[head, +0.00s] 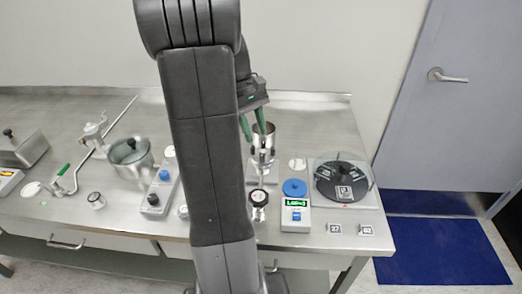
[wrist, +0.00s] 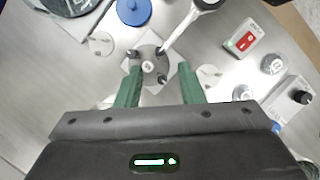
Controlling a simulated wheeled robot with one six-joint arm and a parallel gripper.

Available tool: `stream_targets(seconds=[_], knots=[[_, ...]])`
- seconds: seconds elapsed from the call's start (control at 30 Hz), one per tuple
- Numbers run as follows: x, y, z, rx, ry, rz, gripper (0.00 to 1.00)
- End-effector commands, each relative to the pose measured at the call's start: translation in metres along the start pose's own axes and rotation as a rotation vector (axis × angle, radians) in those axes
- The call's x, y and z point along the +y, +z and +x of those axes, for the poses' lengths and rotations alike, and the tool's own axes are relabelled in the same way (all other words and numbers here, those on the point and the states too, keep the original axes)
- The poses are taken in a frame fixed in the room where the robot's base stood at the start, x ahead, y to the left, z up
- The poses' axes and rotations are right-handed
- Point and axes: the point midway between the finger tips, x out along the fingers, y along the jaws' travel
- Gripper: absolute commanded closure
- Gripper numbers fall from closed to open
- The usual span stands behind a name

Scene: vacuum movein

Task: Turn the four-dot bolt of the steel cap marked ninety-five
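A round steel cap (wrist: 149,76) with dark bolts around its rim shows in the wrist view, between and beyond my fingertips. A small white label sits at its middle, but I cannot read its number or count dots on any bolt. In the head view a steel vessel with dark bolts (head: 263,141) stands on a pale plate, partly beside my arm. My gripper (wrist: 157,65) is open, its two green fingers apart with nothing between them that I can see gripped. In the head view my gripper (head: 254,122) is over the vessel. I cannot tell whether it touches.
A red-switch box (wrist: 243,42) is close by.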

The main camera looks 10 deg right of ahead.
Motion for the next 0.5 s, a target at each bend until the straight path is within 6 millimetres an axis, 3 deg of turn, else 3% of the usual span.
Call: stream_targets(seconds=[0.2, 0.5], knots=[[0.0, 0.001, 0.043, -0.002, -0.002, 0.002, 0.65], [0.0, 0.0, 0.067, 0.001, 0.0, 0.002, 0.65]])
